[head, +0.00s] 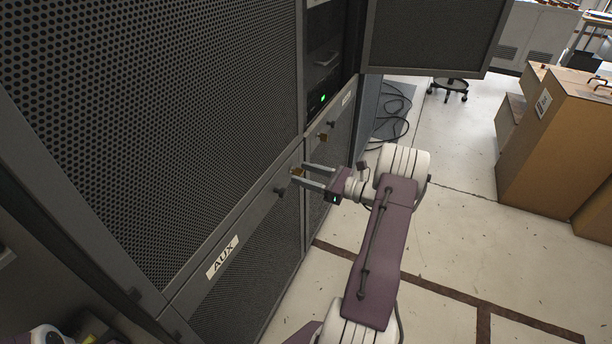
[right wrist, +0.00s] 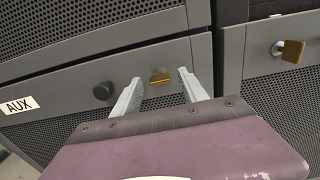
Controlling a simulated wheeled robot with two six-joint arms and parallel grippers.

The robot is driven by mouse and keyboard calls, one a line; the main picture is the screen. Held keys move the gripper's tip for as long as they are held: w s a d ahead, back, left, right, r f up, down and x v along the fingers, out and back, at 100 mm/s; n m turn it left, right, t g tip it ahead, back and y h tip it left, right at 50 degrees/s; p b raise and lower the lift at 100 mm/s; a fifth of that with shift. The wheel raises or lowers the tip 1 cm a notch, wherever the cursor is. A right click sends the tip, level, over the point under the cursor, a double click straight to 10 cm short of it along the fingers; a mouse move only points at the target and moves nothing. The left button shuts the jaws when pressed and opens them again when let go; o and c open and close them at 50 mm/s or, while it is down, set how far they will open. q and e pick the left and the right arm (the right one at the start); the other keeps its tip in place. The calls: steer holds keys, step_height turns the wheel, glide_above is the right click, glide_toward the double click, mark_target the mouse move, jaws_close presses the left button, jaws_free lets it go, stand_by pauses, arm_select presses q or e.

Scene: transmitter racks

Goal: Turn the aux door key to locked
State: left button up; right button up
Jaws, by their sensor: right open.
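The aux door (head: 262,262) is a grey perforated panel with a white AUX label (head: 222,257) at the lower left; the label also shows in the right wrist view (right wrist: 19,105). Its brass key (right wrist: 159,78) sits near the door's upper right corner; it also shows in the head view (head: 297,172). My right gripper (head: 304,174) is open at the key. In the right wrist view the two fingers (right wrist: 158,88) stand on either side of the key, with gaps visible. The key's lock face is partly hidden. My left gripper is not in view.
A dark round knob (right wrist: 103,91) is left of the key. A neighbouring door on the right has another brass key (right wrist: 291,50). An open perforated door (head: 430,35) hangs above right. Cardboard boxes (head: 555,135) and a stool (head: 448,87) stand on the right. The floor (head: 470,235) between is clear.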

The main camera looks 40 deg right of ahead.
jaws_close()
